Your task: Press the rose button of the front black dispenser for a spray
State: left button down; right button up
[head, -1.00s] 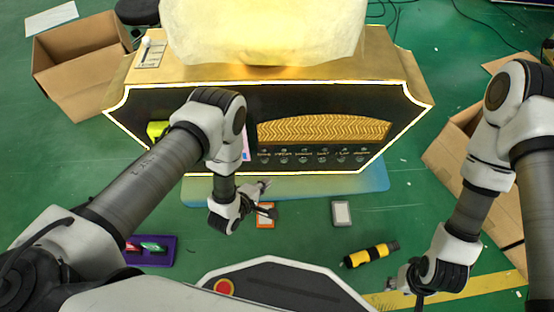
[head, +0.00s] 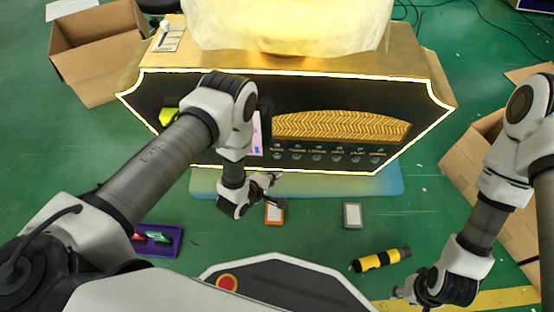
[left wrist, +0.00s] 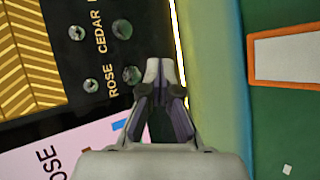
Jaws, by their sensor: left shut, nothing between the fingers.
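The black dispenser (head: 290,95) stands ahead with its front facing me, gold-trimmed and lit along its edges. In the left wrist view its front panel (left wrist: 55,130) shows the ROSE label with one round knob (left wrist: 131,75) on its right and a smaller one (left wrist: 90,86) on its left. CEDAR and its knobs lie above. My left gripper (head: 275,180) is shut and empty, low in front of the dispenser. In the left wrist view its fingertips (left wrist: 165,68) lie just right of the rose knob, over the panel's lit edge; contact cannot be told. My right gripper (head: 404,293) is low at the right, its fingers too small to judge.
An orange-edged card (head: 274,214) and a grey one (head: 352,215) lie on the green floor. A yellow-black tool (head: 382,260) and a purple tray (head: 173,249) lie nearer. Cardboard boxes stand at the back left (head: 97,65) and right (head: 470,150).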

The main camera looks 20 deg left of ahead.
aim_at(283, 158)
pick_arm(q)
jog(key=shift+w+a+b, duration=0.2)
jog(key=shift+w+a, duration=0.05)
jog(key=shift+w, duration=0.7)
jog(key=shift+w+a+b, duration=0.15)
jog(key=shift+w+a, duration=0.05)
jog(key=shift+w, duration=0.7)
pick_arm(e)
jog(key=shift+f, duration=0.7)
pick_arm(q)
jog(key=shift+w+a, duration=0.1)
jog(key=shift+w, duration=0.3)
jog(key=shift+w+a, duration=0.1)
jog(key=shift+w, duration=0.35)
pick_arm(e)
jog(key=shift+f, duration=0.15)
pick_arm(q)
jog(key=shift+s+r, duration=0.1)
jog(key=shift+s, duration=0.25)
jog(key=shift+s+d+p, duration=0.2)
jog(key=shift+s+p, duration=0.15)
jog(key=shift+s, duration=0.2)
pick_arm(e)
jog(key=shift+r, duration=0.5)
